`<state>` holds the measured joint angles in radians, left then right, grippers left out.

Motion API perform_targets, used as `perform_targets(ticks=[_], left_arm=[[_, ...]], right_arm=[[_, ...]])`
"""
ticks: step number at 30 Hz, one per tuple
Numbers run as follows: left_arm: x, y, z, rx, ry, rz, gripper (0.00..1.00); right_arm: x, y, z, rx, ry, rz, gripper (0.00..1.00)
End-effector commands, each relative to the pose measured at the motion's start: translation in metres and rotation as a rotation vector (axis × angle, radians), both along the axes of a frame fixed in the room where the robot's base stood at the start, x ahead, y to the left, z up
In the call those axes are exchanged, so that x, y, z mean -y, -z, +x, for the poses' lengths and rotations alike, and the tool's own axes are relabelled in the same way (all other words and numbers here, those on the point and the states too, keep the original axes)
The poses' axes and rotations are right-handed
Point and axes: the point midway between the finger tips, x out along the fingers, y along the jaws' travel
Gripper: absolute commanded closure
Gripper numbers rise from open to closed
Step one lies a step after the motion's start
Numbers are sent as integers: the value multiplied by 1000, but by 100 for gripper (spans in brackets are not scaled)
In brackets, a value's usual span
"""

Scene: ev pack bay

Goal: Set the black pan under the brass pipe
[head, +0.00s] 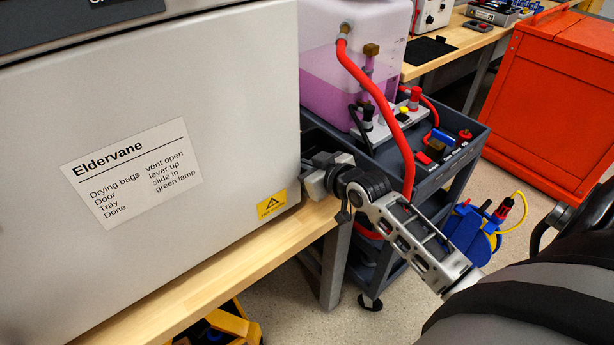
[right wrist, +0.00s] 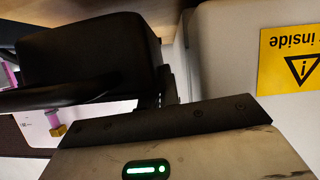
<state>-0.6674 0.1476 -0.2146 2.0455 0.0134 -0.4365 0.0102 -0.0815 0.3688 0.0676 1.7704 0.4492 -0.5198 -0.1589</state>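My right gripper (head: 322,178) is beside the front right corner of the white cabinet, above the wooden bench edge. Its housing with a green light (right wrist: 147,168) fills the bottom of the right wrist view. Dark parts hide its fingertips, so I cannot tell whether it is open. A brass fitting (head: 371,50) sits on the front of the tank of pink liquid, and a second brass piece is at the red hose's top end. I cannot tell which is the brass pipe. I cannot make out a black pan for certain. My left gripper is not in view.
The white cabinet (head: 130,90) fills the left on the wooden bench (head: 200,292). The tank (head: 325,60) stands on a grey cart (head: 440,180) with small parts. A red hose (head: 372,88) hangs in front. A flat black piece (head: 428,50) lies on the rear bench.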

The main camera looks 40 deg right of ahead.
Motion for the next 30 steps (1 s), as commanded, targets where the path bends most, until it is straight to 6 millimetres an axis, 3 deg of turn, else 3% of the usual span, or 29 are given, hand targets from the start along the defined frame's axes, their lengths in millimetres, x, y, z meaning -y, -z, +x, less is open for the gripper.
perform_targets(ticks=[3, 6, 17, 18, 20, 30], left_arm=[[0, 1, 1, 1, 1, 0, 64], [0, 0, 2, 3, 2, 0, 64], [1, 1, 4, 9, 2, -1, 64], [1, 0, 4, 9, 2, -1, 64], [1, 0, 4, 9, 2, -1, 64], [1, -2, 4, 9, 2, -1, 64]], right_arm=[[0, 20, -1, -3, 1, 1, 100], [1, 27, -1, -1, 0, 0, 100], [1, 31, -2, 0, 0, -1, 100], [0, 31, -2, -2, 0, 0, 86], [0, 31, -2, -2, 0, 0, 75], [1, 27, -4, -3, 0, 0, 75]])
